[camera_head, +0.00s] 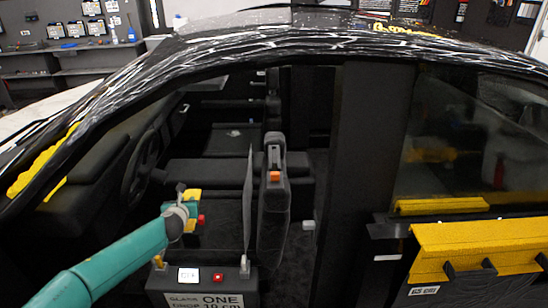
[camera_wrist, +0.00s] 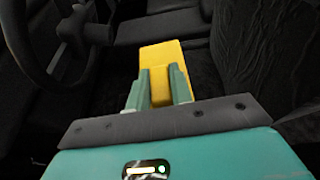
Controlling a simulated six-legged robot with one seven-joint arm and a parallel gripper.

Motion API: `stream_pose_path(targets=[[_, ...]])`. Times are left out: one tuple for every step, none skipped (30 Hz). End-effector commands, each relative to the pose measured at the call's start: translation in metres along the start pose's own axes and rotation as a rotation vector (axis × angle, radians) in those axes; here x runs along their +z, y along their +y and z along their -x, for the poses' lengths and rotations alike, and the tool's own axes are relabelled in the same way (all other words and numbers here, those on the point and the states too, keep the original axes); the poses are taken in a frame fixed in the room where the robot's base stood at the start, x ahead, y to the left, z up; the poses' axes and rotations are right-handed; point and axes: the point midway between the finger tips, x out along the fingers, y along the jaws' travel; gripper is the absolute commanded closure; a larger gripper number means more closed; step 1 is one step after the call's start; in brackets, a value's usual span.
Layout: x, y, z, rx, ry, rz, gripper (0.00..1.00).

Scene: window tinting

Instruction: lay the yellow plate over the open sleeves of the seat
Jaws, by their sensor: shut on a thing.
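My gripper (camera_head: 190,208) is inside the car, reaching in through the open side, left of the seat's upright backrest (camera_head: 272,215). It is shut on the yellow plate (camera_head: 194,195). In the wrist view, the two green fingers of my gripper (camera_wrist: 160,84) clasp the yellow plate (camera_wrist: 160,55), which sticks out beyond the fingertips. The plate is held above the dark seat area. I cannot make out the open sleeves of the seat in either view.
The steering wheel (camera_head: 146,160) is left of my gripper, and it also shows in the wrist view (camera_wrist: 28,62). A box with a sign (camera_head: 205,300) stands in front. A thin upright panel (camera_head: 248,205) stands beside the backrest. A dark pillar (camera_head: 362,170) bounds the opening at right.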

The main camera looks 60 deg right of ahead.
Motion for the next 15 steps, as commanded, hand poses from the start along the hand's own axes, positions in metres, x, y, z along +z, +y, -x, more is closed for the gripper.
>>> stream_pose_path(targets=[[0.007, -0.012, -0.005, -0.027, -0.002, -0.007, 1.0], [0.012, -0.018, -0.007, -0.043, -0.002, -0.014, 1.0], [0.018, -0.029, -0.01, -0.068, -0.001, -0.025, 1.0], [0.023, -0.036, -0.012, -0.086, -0.002, -0.032, 1.0], [0.028, -0.044, -0.014, -0.104, -0.002, -0.04, 1.0], [0.035, -0.055, -0.017, -0.131, -0.002, -0.053, 1.0], [0.04, -0.063, -0.019, -0.149, -0.001, -0.063, 1.0], [0.045, -0.072, -0.021, -0.169, -0.001, -0.072, 1.0], [0.052, -0.082, -0.023, -0.194, -0.001, -0.084, 1.0], [0.058, -0.091, -0.024, -0.213, -0.002, -0.094, 1.0], [0.062, -0.099, -0.025, -0.232, -0.001, -0.102, 1.0], [0.069, -0.11, -0.027, -0.257, -0.001, -0.112, 1.0], [0.074, -0.118, -0.028, -0.274, -0.001, -0.119, 1.0], [0.078, -0.126, -0.029, -0.291, -0.001, -0.127, 1.0], [0.084, -0.135, -0.029, -0.313, 0.0, -0.138, 1.0]])
